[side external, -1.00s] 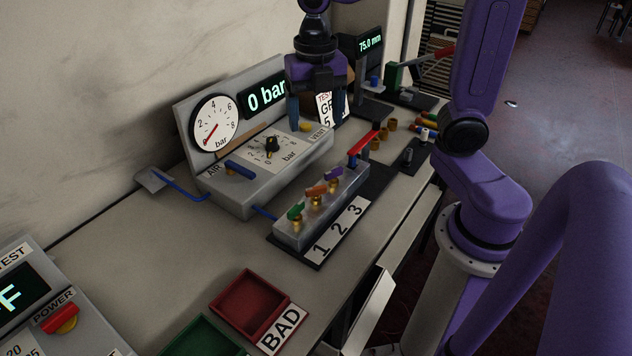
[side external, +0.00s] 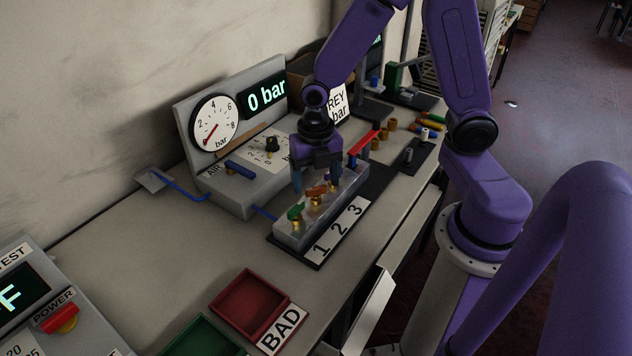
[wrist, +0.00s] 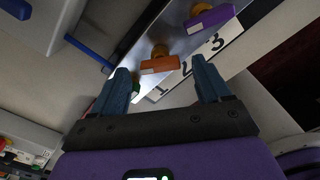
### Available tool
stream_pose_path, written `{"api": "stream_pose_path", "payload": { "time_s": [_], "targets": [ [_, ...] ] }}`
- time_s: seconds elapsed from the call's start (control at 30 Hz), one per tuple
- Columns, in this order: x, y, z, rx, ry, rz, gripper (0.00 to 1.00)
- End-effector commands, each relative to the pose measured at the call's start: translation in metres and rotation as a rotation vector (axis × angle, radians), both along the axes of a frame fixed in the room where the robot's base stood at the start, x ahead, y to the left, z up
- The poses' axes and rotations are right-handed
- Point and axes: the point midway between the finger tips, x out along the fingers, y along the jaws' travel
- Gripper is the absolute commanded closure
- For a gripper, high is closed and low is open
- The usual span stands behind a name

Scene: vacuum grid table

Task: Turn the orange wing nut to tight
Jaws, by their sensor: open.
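The orange wing nut (side external: 316,190) sits on a brass fitting in the middle of the grey manifold block, above the label 2. In the wrist view the orange wing nut (wrist: 160,65) shows just past the fingertips, between their lines. My gripper (side external: 317,178) is over the block, pointing down, its fingers apart. It also shows open and empty in the wrist view (wrist: 160,76). I cannot tell how far above the nut the fingertips are. The green wing nut (side external: 296,211) is at the 1, and the purple one (wrist: 211,18) is at the 3, partly hidden in the side view.
A red lever (side external: 364,142) stands at the block's far end. The grey gauge box (side external: 240,185) reads 0 bar behind the block, with a blue hose (side external: 264,213) to it. A red BAD tray (side external: 250,302) lies in front.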

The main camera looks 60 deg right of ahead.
Motion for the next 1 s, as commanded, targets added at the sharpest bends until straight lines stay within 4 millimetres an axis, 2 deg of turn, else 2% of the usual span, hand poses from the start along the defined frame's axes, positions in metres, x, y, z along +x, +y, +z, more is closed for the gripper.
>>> {"api": "stream_pose_path", "payload": {
  "time_s": [0.2, 0.5, 0.53, 0.6, 0.7, 1.0],
  "targets": [
    [-0.0005, -0.0004, -0.0129, 0.0, 0.001, 0.0, 0.23],
    [-0.0003, -0.0001, -0.0139, 0.0, 0.0, 0.0, 0.23],
    [-0.0003, -0.0001, -0.0139, 0.0, 0.0, 0.0, 0.3],
    [-0.0002, -0.0001, -0.0138, 0.0, 0.0, 0.0, 0.53],
    [-0.0003, -0.0002, -0.0138, 0.0, 0.0, 0.0, 0.8],
    [-0.0002, -0.0001, -0.0136, 0.0, 0.0, -0.026, 0.79]
  ]
}}
